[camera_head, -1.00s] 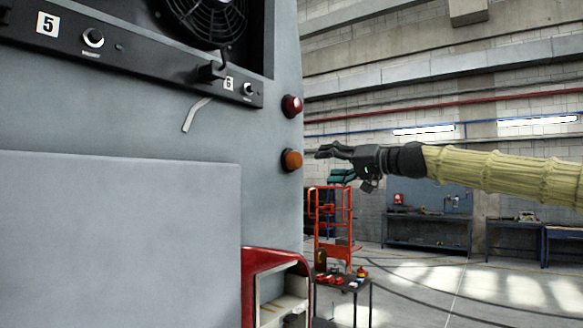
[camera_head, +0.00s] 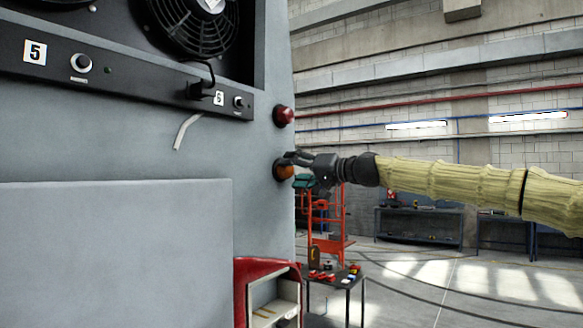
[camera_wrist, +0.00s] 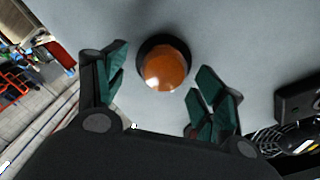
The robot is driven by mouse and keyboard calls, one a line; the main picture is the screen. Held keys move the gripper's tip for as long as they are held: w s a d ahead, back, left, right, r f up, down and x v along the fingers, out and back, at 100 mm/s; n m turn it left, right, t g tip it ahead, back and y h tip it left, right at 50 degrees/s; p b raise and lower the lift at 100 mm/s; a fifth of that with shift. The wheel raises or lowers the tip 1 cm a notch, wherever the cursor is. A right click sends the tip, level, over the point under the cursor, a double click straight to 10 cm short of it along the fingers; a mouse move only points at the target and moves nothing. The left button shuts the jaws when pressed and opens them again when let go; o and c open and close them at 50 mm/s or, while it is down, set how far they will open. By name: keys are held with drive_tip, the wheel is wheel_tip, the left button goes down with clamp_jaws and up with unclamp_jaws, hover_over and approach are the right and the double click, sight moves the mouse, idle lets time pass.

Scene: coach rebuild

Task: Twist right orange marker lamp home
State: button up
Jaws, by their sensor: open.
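The orange marker lamp (camera_head: 284,170) is a round orange dome in a dark base on the grey coach panel, below a red lamp. In the wrist view the orange lamp (camera_wrist: 166,68) sits ahead of and between my open fingers, slightly above centre. My gripper (camera_head: 293,160) comes in from the right and overlaps the lamp's upper edge in the head view. In the wrist view my gripper (camera_wrist: 160,90) has green-padded fingers spread on either side of the dome. I cannot tell whether a finger touches it.
The red lamp (camera_head: 283,116) sticks out just above my gripper. A black panel (camera_head: 110,70) with switches and fans is at upper left. Below are a red-framed open compartment (camera_head: 270,290) and a small table (camera_head: 335,280) with items. An orange stand (camera_head: 325,220) is behind.

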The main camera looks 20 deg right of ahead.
drive_tip(key=shift+s+a+r, duration=0.25)
drive_tip(key=shift+a+r, duration=0.05)
drive_tip(key=shift+r, duration=0.1)
drive_tip(key=shift+w+a+f, duration=0.2)
drive_tip(key=shift+w+f, duration=0.05)
drive_tip(key=shift+w, duration=0.25)
drive_tip(key=shift+w+a+f, duration=0.2)
drive_tip(key=shift+w+f, duration=0.05)
drive_tip(key=shift+w, duration=0.25)
drive_tip(key=shift+w+d+f, duration=0.1)
drive_tip(key=shift+w+d, duration=0.05)
drive_tip(key=shift+s+d, duration=0.15)
drive_tip(key=shift+s, duration=0.05)
drive_tip(key=shift+s+r, duration=0.3)
drive_tip(key=shift+s, duration=0.05)
drive_tip(key=shift+c, duration=1.2)
drive_tip(key=shift+s+r, duration=0.1)
drive_tip(key=shift+s, duration=0.1)
drive_tip(key=c, duration=0.3)
drive_tip(key=shift+w, duration=0.1)
drive_tip(key=c, duration=0.4)
drive_tip(key=shift+c, duration=0.4)
